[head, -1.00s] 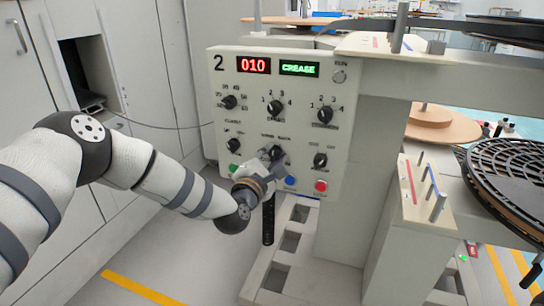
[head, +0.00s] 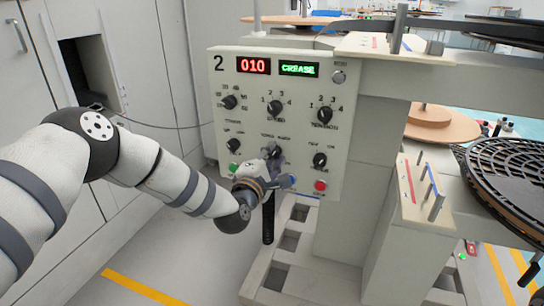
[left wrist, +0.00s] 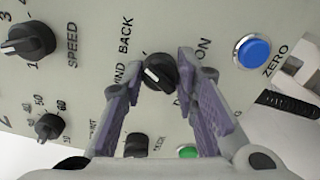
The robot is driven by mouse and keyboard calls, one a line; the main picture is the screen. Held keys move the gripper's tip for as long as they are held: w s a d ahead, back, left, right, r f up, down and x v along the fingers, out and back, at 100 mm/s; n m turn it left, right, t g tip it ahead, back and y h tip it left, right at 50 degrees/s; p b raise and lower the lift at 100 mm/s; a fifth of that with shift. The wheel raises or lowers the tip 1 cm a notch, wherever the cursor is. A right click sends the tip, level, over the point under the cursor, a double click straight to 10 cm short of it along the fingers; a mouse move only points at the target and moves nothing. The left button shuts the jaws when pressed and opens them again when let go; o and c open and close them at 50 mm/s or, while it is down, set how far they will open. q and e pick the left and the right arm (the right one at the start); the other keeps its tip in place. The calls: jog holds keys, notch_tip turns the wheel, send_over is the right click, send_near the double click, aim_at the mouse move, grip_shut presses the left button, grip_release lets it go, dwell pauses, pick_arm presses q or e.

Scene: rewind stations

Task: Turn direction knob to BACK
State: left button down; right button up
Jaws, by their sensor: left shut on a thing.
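The direction knob (left wrist: 160,72) is a small black knob with a white mark, on the cream panel below the BACK lettering in the head view. In the left wrist view its mark lies on the side facing the WIND and BACK lettering; which word it points at is hard to tell. My left gripper (left wrist: 160,84) has its purple-grey fingers on both sides of the knob and is shut on it. In the head view the left gripper (head: 272,165) covers part of the knob (head: 275,151). My right gripper is not in view.
The panel (head: 225,185) has a red 010 display (head: 254,66) and a green CREASE display (head: 299,69). Several other knobs surround the left gripper. A blue ZERO button (left wrist: 252,51) and a red button (head: 320,186) are close by. Open floor lies at lower left.

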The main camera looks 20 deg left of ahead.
pick_arm(q)
jog(key=c, duration=1.2)
grip_release()
jog(key=shift+c, duration=0.2)
jog(key=shift+s, duration=0.15)
jog(key=s, duration=1.1)
jog(key=shift+s+a, duration=0.25)
jog(key=shift+s, duration=0.15)
